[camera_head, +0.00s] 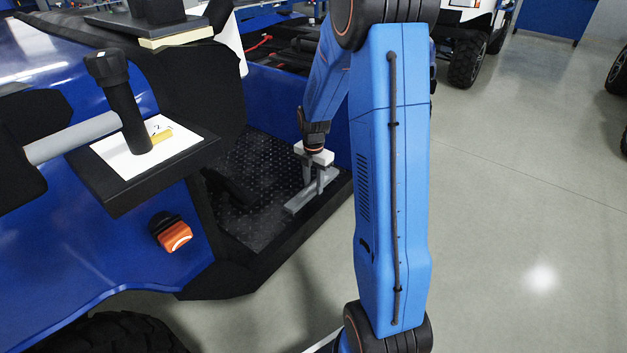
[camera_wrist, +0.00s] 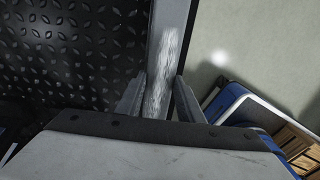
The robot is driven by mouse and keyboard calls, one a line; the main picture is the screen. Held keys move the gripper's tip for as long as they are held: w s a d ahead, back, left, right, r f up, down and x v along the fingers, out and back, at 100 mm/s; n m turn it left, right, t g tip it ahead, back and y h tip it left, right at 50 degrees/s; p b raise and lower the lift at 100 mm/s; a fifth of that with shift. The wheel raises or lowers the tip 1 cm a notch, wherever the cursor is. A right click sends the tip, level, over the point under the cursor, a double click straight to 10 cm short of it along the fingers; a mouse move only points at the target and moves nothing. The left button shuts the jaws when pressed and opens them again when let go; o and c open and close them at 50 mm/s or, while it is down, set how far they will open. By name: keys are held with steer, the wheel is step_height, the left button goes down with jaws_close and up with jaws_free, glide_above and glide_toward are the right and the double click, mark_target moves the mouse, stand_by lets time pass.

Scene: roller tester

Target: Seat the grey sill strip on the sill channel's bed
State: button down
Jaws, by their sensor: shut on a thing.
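My gripper (camera_head: 314,190) reaches down into the blue vehicle's door opening, over the sill. In the wrist view its two fingers (camera_wrist: 160,100) are on either side of the grey sill strip (camera_wrist: 161,72) and shut on it. The strip has a brushed, streaky surface and points away from the gripper along the sill. The strip's near end is hidden by the gripper body. I cannot tell whether the strip touches the bed or is just above it.
A black tread-plate floor (camera_head: 237,168) lies inside the sill, with a dark pedal-like part on it. A black stand with a white sheet (camera_head: 140,150) and an orange lamp (camera_head: 173,235) are at left. Pale open floor (camera_head: 520,200) lies to the right.

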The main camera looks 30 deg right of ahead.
mark_target(314, 201)
steer(key=shift+f, duration=1.75)
steer(key=shift+f, duration=0.7)
steer(key=c, duration=1.1)
jaws_free()
step_height(314, 201, up, 17)
steer(key=shift+r, duration=0.2)
